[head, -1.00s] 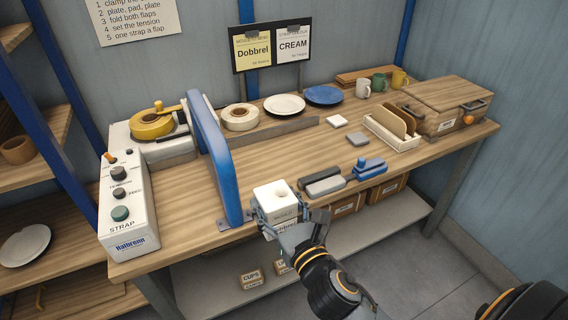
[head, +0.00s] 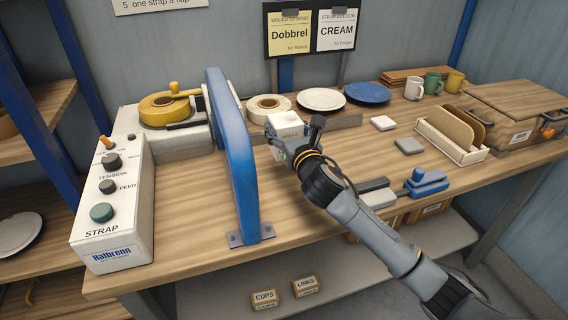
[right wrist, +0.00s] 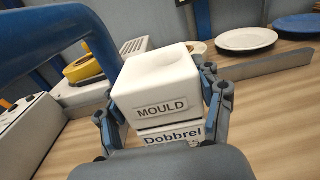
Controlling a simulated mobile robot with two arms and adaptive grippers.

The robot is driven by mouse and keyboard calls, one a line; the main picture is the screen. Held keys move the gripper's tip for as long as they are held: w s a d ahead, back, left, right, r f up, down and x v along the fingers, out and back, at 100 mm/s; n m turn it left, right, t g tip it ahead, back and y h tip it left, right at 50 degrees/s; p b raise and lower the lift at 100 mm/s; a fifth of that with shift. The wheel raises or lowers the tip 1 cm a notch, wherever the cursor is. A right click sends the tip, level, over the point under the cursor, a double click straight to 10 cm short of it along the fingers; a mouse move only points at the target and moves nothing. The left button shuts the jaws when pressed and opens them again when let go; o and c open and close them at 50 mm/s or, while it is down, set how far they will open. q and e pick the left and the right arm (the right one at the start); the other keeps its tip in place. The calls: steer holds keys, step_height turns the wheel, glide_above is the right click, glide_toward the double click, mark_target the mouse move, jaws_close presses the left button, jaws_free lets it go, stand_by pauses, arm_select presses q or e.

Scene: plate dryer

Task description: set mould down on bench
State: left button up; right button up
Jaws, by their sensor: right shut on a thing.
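The mould (right wrist: 160,85) is a white block with a round hollow in its top and labels reading "MOULD" and "Dobbrel" in the right wrist view. In the head view the mould (head: 284,124) is over the bench (head: 190,215), just right of the blue arch. My right gripper (right wrist: 165,100) is shut on the mould, with a finger on each side of it. In the head view my right gripper (head: 296,147) partly hides the mould. I cannot tell whether its underside touches the bench. My left gripper is not in view.
The blue arch (head: 232,150) of the strapping machine (head: 125,200) stands close on the left. A tape roll (head: 267,107), a white plate (head: 321,99) and a blue plate (head: 367,92) lie behind.

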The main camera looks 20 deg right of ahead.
step_height(320, 180, down, 3)
steer(key=shift+f, duration=0.2)
step_height(320, 180, down, 4)
steer(key=shift+r+b, duration=0.15)
steer(key=shift+b, duration=0.5)
steer(key=o, duration=1.7)
steer(key=shift+f, duration=0.25)
steer(key=shift+c, duration=0.2)
steer(key=shift+s, duration=0.1)
steer(key=shift+s+r, duration=0.1)
steer(key=s, duration=1.1)
steer(key=shift+s+d, duration=0.2)
steer(key=shift+s, duration=0.2)
